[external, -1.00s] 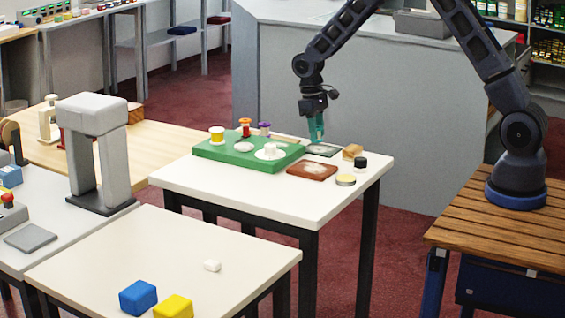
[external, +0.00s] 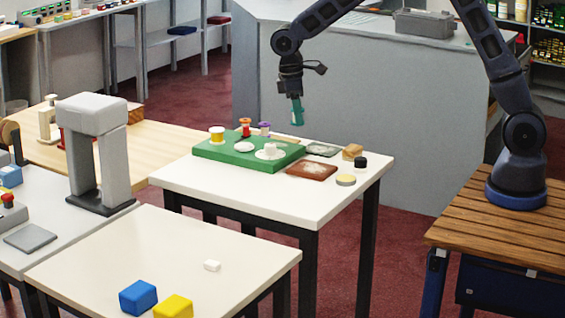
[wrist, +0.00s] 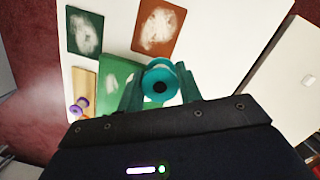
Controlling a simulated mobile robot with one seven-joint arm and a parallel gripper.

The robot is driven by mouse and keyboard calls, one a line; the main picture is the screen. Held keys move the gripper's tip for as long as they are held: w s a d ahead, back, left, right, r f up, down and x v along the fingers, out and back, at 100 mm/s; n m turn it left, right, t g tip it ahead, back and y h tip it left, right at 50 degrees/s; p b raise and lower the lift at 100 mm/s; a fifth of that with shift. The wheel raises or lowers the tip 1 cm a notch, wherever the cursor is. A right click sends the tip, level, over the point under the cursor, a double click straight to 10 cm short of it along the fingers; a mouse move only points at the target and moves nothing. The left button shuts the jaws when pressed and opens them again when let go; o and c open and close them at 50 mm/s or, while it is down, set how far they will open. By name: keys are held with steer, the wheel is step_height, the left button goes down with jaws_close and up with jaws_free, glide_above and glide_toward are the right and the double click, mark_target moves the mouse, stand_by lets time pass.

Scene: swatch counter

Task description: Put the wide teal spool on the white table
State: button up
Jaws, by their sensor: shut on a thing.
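The wide teal spool (wrist: 172,82) shows in the wrist view with a dark round hole, held between the two teal-green fingers of my gripper (wrist: 160,88). In the external view my gripper (external: 297,112) is up in the air above the back of the white table (external: 262,198) that carries the green board. The spool there blends with the fingers and I cannot make it out apart from them. A second pale table (external: 165,250) stands at the near left.
Blue (external: 138,297) and yellow (external: 174,307) blocks stand on the near table, whose middle is mostly clear.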

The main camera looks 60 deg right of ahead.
mark_target(296, 185)
steer(key=s+a+r+n, duration=0.3)
steer(key=s+a+r, duration=0.15)
steer(key=a, duration=0.35)
steer(key=f, duration=1.2)
steer(key=w+f, duration=0.1)
steer(key=f, duration=0.6)
steer(key=shift+f, duration=0.15)
steer(key=o, duration=1)
steer(key=shift+o, duration=0.2)
step_height(296, 185, up, 12)
steer(key=w+a, duration=0.1)
steer(key=shift+r, duration=0.2)
